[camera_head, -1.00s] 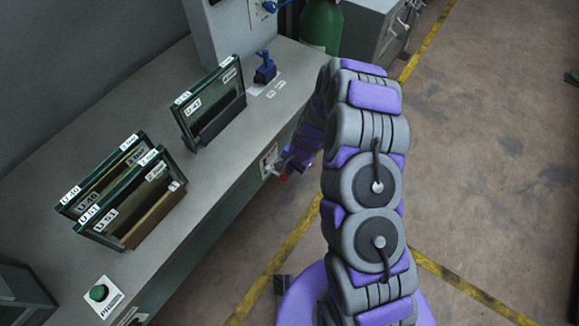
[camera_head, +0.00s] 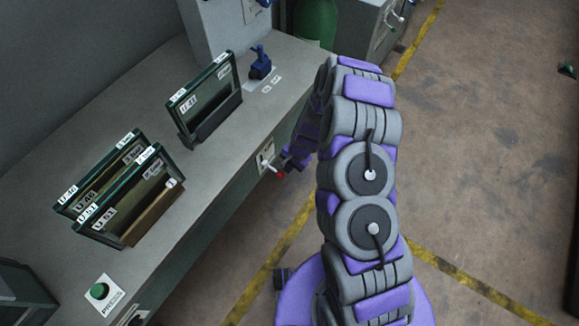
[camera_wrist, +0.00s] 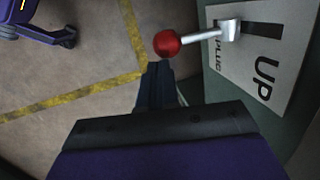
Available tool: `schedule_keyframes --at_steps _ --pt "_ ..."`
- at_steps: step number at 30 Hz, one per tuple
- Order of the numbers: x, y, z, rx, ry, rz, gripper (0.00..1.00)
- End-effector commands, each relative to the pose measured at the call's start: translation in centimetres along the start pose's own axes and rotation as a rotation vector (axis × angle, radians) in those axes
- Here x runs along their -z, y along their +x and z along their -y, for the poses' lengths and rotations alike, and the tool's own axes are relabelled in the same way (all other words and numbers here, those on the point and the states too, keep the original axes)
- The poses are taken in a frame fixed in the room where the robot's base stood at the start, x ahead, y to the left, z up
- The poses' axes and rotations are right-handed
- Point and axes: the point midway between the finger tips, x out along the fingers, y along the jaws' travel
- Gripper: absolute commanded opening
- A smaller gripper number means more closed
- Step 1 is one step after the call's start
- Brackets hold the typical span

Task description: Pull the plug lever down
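The plug lever has a red ball knob (camera_wrist: 167,43) on a metal rod. The rod comes out of a slot in a pale plate (camera_wrist: 257,70) marked "UP" and "PLUG" in the wrist view. In the head view the red knob (camera_head: 280,175) and plate (camera_head: 265,157) are small, on the front face of the bench. My gripper (camera_head: 290,163) is beside the knob there, partly hidden by my arm. In the wrist view my gripper's dark fingers (camera_wrist: 157,75) point up the picture, with their tips just below the knob. Whether they touch it or are parted is unclear.
The bench (camera_head: 235,150) carries several framed panels, including one marked U-41 (camera_head: 205,98), a blue switch (camera_head: 260,62) and a green button (camera_head: 99,291). A green cylinder (camera_head: 316,22) and grey cabinet (camera_head: 365,28) stand behind. The floor (camera_head: 490,150) at right is open, with yellow lines.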

Motion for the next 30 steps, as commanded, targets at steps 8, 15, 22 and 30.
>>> schedule_keyframes --at_steps 8,15,22,30 --pt "-0.2 -0.8 0.1 -0.001 0.0 0.002 0.0" --pt "-0.1 -0.8 0.1 -0.001 0.0 0.001 0.0" --pt "1.4 -2.5 0.2 0.001 0.001 -0.004 0.0" --pt "2.1 -7.8 -0.3 0.001 -0.001 0.0 0.0"
